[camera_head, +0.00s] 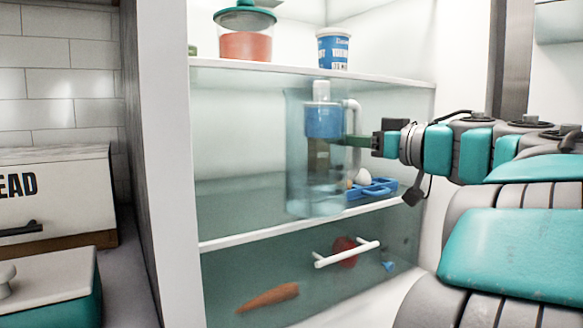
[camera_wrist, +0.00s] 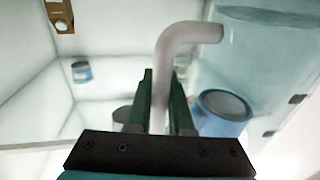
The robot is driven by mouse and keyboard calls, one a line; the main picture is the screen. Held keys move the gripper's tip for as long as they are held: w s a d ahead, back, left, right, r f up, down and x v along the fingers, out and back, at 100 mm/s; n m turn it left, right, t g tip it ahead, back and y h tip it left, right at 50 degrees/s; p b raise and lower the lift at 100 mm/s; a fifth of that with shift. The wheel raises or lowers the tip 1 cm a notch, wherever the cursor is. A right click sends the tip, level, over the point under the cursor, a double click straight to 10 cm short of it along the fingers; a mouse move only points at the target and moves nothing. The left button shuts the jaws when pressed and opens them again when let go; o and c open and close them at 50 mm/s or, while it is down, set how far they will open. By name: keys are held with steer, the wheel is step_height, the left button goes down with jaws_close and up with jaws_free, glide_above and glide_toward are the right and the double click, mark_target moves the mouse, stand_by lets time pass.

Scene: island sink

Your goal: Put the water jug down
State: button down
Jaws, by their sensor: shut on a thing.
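The water jug (camera_head: 300,185) is a tall clear jug with a blue inner part (camera_head: 323,120), a white top and a pale handle (camera_head: 352,106). It stands upright inside the open fridge, at the middle shelf (camera_head: 260,236). I cannot tell whether its base touches the shelf. My gripper (camera_head: 358,140) comes in from the right and is shut on the handle. In the wrist view, the bent handle (camera_wrist: 163,75) runs between the green fingers (camera_wrist: 160,110), and the jug's blue part (camera_wrist: 222,113) is at the right.
A blue egg tray (camera_head: 372,188) with eggs sits right of the jug. The upper shelf (camera_head: 290,70) holds a teal-lidded jar (camera_head: 245,40) and a blue-white tub (camera_head: 333,50). A carrot (camera_head: 268,297) and a red item (camera_head: 345,250) lie below. The shelf looks clear left of the jug.

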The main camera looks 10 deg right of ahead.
steer(key=f+b+x, duration=0.1)
steer(key=f+x, duration=0.2)
steer(key=x, duration=1.1)
steer(key=shift+w+a+f, duration=0.15)
steer(key=shift+w, duration=0.2)
steer(key=shift+f, duration=0.1)
steer(key=c, duration=0.8)
jaws_free()
steer(key=v, duration=1.2)
